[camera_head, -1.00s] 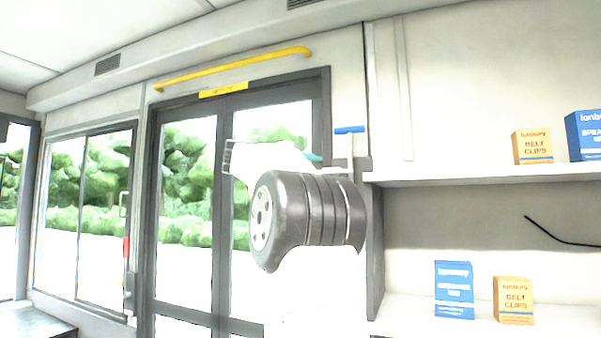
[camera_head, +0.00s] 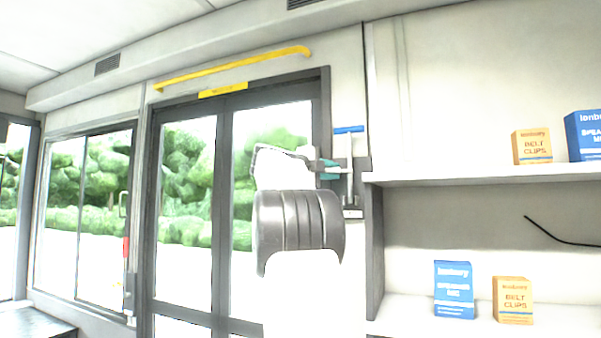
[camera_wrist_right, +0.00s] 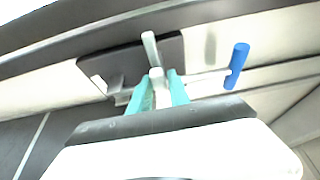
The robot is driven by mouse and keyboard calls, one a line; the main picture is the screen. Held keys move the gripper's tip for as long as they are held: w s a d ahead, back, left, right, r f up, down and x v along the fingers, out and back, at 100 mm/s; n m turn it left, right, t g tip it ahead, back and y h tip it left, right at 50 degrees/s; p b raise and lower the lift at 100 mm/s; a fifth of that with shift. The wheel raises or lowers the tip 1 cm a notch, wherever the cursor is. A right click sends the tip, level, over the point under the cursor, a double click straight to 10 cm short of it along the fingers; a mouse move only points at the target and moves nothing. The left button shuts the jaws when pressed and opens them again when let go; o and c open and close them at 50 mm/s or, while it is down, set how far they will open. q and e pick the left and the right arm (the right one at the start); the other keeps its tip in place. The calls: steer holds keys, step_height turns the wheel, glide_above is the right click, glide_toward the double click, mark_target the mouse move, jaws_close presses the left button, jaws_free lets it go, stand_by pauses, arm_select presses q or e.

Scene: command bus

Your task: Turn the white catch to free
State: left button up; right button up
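The white catch (camera_wrist_right: 150,48) is a small white bar on a dark plate (camera_wrist_right: 172,48) in the right wrist view. In the head view its place at the right door post is partly hidden by my right gripper. My right gripper (camera_head: 330,169) points right, with its teal fingertips at the white fittings. In the right wrist view its fingers (camera_wrist_right: 162,88) lie either side of a white piece of the catch. I cannot tell whether they press on it. A white T-handle with a blue grip (camera_head: 349,129) is close by; the grip also shows in the wrist view (camera_wrist_right: 237,66). My left gripper is out of view.
A dark-framed glass double door (camera_head: 187,200) stands behind my right arm, with a yellow rail (camera_head: 235,67) above. Shelves (camera_head: 480,178) to the right carry blue and tan boxes (camera_head: 532,147). A red handle (camera_head: 127,248) is at the left door post.

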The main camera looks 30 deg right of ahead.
jaws_close()
steer(key=shift+m, duration=0.4)
steer(key=m+y, duration=0.2)
steer(key=m, duration=0.1)
steer(key=m+y, duration=0.1)
steer(key=m, duration=0.2)
steer(key=m+t+y, duration=0.2)
steer(key=m, duration=0.1)
steer(key=shift+m, duration=0.4)
steer(key=m+t+y, duration=0.1)
steer(key=m, duration=0.1)
steer(key=shift+m+y, duration=0.3)
steer(key=shift+y, duration=0.1)
